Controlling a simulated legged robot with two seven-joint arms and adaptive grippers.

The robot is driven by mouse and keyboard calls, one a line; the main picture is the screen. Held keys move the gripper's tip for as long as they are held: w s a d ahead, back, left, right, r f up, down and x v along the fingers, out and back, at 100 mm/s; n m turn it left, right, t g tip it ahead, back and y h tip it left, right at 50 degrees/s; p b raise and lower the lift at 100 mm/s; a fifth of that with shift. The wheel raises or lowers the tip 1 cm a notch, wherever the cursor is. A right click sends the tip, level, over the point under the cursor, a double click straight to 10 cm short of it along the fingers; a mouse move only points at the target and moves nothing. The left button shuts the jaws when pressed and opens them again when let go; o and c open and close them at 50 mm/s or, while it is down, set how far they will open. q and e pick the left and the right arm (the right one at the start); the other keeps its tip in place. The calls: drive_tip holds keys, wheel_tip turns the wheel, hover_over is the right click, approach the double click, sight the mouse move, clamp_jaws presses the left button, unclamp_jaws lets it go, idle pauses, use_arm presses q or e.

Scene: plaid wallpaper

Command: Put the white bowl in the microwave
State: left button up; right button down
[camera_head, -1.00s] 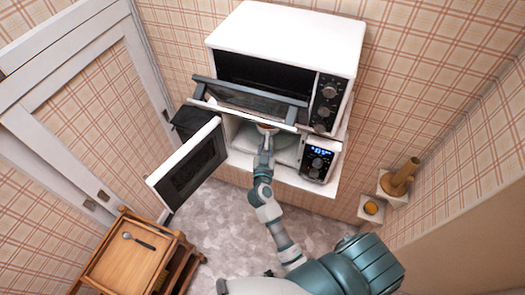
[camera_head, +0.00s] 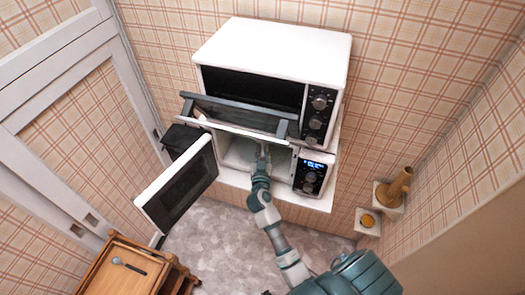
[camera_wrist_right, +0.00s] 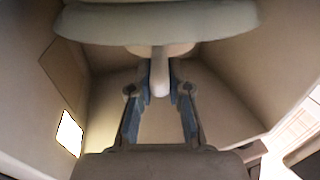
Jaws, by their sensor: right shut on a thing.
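The microwave (camera_head: 312,176) is the lower white appliance, its door (camera_head: 178,190) swung open to the left. My right gripper (camera_head: 262,160) reaches into its opening. In the right wrist view the fingers (camera_wrist_right: 160,76) are shut on a narrow pale part of what seems to be the white bowl (camera_wrist_right: 160,88). A wide pale round shape (camera_wrist_right: 155,22) spans the top of that view; I cannot tell whether it is bowl or turntable. In the head view the bowl is mostly hidden by the gripper and the door above. My left gripper is not in view.
A white oven (camera_head: 272,48) stands on top; its dropped door (camera_head: 235,115) overhangs the microwave opening. A wooden cart (camera_head: 125,270) with a spoon is at lower left. Wall shelves (camera_head: 368,222) with small items are at right. Grey floor lies between.

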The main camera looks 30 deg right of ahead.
drive_tip(key=shift+f, duration=0.15)
idle(0.3)
drive_tip(key=c, duration=1)
unclamp_jaws()
drive_tip(key=shift+c, duration=0.2)
drive_tip(key=shift+f, duration=0.1)
drive_tip(key=v, duration=1.2)
drive_tip(key=shift+a, duration=0.1)
